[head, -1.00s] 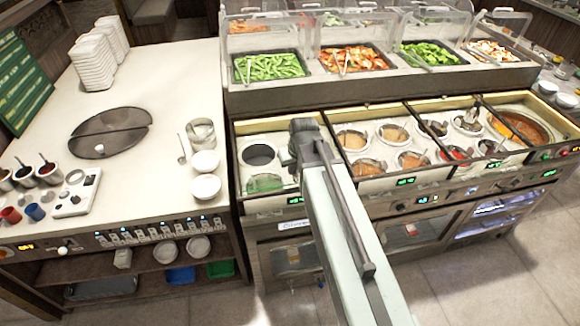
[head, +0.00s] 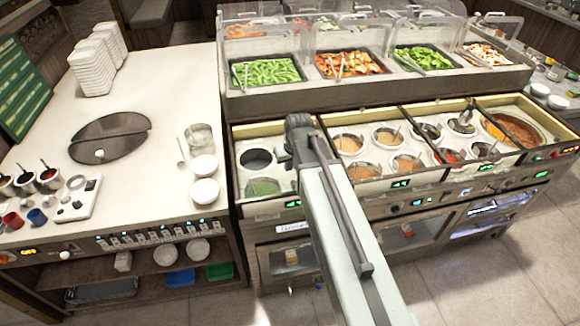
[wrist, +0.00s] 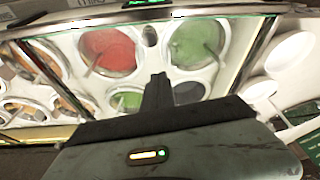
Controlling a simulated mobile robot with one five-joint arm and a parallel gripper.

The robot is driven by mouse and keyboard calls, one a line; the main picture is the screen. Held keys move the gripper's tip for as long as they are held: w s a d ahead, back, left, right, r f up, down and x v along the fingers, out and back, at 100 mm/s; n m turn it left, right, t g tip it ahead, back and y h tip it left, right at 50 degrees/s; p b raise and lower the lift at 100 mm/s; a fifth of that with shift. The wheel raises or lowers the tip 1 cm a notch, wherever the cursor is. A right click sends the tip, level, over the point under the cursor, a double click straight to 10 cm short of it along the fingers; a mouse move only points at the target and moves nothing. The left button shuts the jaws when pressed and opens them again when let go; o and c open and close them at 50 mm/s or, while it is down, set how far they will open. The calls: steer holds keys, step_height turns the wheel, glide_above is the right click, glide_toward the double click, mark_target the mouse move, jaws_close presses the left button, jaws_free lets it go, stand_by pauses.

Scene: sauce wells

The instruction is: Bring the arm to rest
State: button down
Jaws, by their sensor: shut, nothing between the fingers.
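My arm reaches forward over the sauce-well counter (head: 290,219) in the head view, ending above its left section. The arm hides part of that section, and my fingertips cannot be made out there. In the wrist view my gripper (wrist: 158,80) is shut, with its dark fingers together and nothing held. Below it are a red well (wrist: 108,48), a green well (wrist: 195,42), a second green well (wrist: 128,100) and a dark well (wrist: 188,92). The dark well (head: 258,158) and one green well (head: 263,187) also show in the head view, left of my arm.
A white counter (head: 135,185) stands at left with white bowls (head: 204,178), a clear container (head: 199,136) and sauce cups (head: 48,178). Behind the wells is a raised salad bar (head: 300,94) with clear guards. Tiled floor (head: 450,280) is open in front.

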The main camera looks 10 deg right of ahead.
steer(key=p+v, duration=0.5)
steer(key=v, duration=0.2)
steer(key=shift+g, duration=0.3)
steer(key=s+f+b, duration=0.1)
steer(key=f+b, duration=0.1)
steer(key=s+a+f+b, duration=0.1)
steer(key=f+b, duration=0.1)
steer(key=shift+s, duration=0.3)
steer(key=s+m+g, duration=0.1)
steer(key=s+g, duration=0.2)
steer(key=s, duration=0.6)
steer(key=shift+s+d+f+m+h, duration=0.15)
steer(key=shift+d+f+m+h, duration=0.15)
steer(key=shift+f, duration=0.15)
steer(key=shift+a, duration=0.1)
stand_by(1.1)
